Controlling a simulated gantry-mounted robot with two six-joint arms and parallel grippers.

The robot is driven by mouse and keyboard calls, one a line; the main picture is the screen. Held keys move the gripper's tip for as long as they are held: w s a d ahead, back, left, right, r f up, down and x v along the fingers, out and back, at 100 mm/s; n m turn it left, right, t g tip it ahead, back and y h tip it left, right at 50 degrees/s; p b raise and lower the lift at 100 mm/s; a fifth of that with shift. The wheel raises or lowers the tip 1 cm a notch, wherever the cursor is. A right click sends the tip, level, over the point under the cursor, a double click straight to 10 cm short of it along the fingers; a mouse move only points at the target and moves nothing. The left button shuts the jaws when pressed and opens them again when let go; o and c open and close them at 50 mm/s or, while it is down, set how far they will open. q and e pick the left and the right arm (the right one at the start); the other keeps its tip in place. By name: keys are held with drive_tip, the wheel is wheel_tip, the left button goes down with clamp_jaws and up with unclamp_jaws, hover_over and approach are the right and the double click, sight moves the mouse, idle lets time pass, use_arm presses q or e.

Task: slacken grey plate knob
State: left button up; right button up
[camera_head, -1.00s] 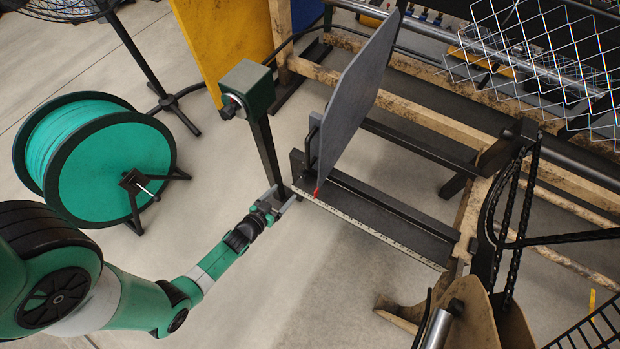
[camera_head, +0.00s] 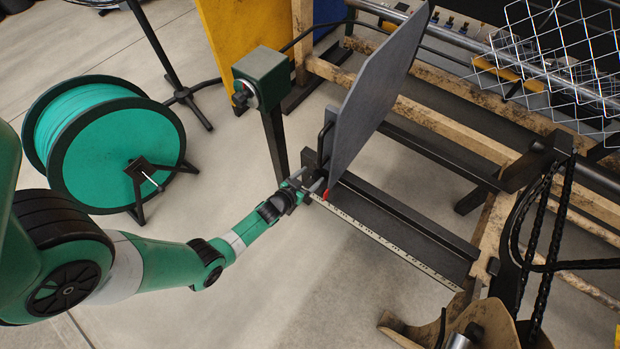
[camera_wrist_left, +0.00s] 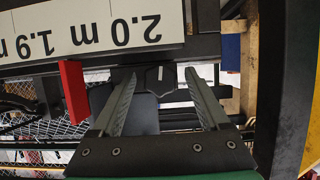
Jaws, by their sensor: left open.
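The grey plate (camera_head: 375,100) stands upright above a black rail (camera_head: 400,220) with a printed length scale (camera_head: 390,245). A red pointer (camera_head: 326,196) sits at the plate's lower corner and shows large in the left wrist view (camera_wrist_left: 74,92). My left gripper (camera_head: 309,179) is open at the left end of the rail, close to the plate's lower edge. In the left wrist view a dark, knob-like part (camera_wrist_left: 160,79) lies between the open fingertips (camera_wrist_left: 160,74), apart from both. In the head view the gripper seems to hide it. My right gripper is not in view.
A green box (camera_head: 262,78) with a dark knob stands on a black post just behind the gripper. A teal wire reel (camera_head: 110,150) stands at left. Wire mesh (camera_head: 545,50) hangs at upper right.

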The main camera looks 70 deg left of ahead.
use_arm(q)
clamp_jaws()
drive_tip(key=shift+s+r+n+h+p, duration=0.1)
drive_tip(key=shift+r+n+h+p, duration=0.2)
drive_tip(key=shift+p, duration=0.85)
drive_tip(key=shift+f+n+t+p, duration=0.1)
drive_tip(key=shift+n+t+p, duration=0.3)
drive_tip(key=shift+n+p, duration=0.15)
drive_tip(key=shift+a+f+n+t+h, duration=0.1)
drive_tip(key=shift+f+n+t+h, duration=0.2)
drive_tip(key=shift+n+h, duration=0.3)
drive_tip(key=shift+n+t+h+b, duration=0.4)
drive_tip(key=shift+n+b, duration=0.05)
drive_tip(key=shift+n, duration=0.6)
